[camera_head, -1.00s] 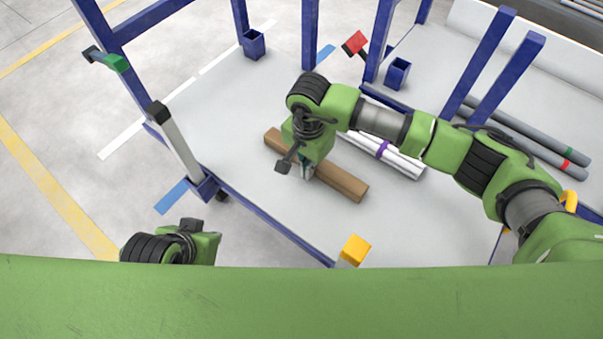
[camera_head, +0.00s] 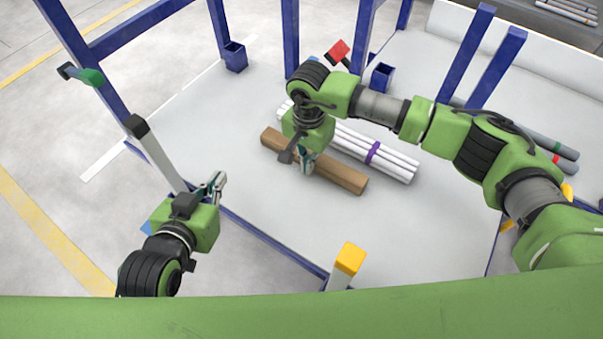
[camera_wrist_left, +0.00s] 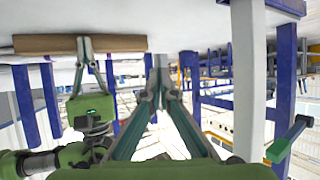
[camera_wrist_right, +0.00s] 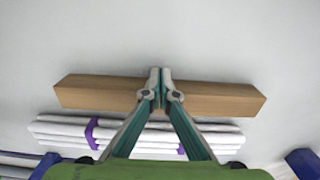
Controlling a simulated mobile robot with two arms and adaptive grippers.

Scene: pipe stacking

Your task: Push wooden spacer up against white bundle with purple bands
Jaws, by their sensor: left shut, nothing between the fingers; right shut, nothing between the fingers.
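The brown wooden spacer (camera_head: 340,176) lies on the grey table, roughly parallel to the white bundle with purple bands (camera_head: 398,166). In the head view a strip of table shows between them at the right end. In the right wrist view the spacer (camera_wrist_right: 215,98) and bundle (camera_wrist_right: 60,128) look close; contact cannot be told. My right gripper (camera_head: 303,170) is shut and empty, its fingers at the spacer's middle, on the side away from the bundle. The left wrist view shows it against the spacer (camera_wrist_left: 30,44). My left gripper (camera_head: 219,180) is shut and empty by the table's near-left edge.
Blue frame posts (camera_head: 291,40) and square blue sockets (camera_head: 235,57) stand at the back. Grey pipes (camera_head: 540,145) lie at the right. A yellow-capped post (camera_head: 350,259) stands at the front edge, a black-capped white post (camera_head: 155,152) at the left. Table right of the left gripper is clear.

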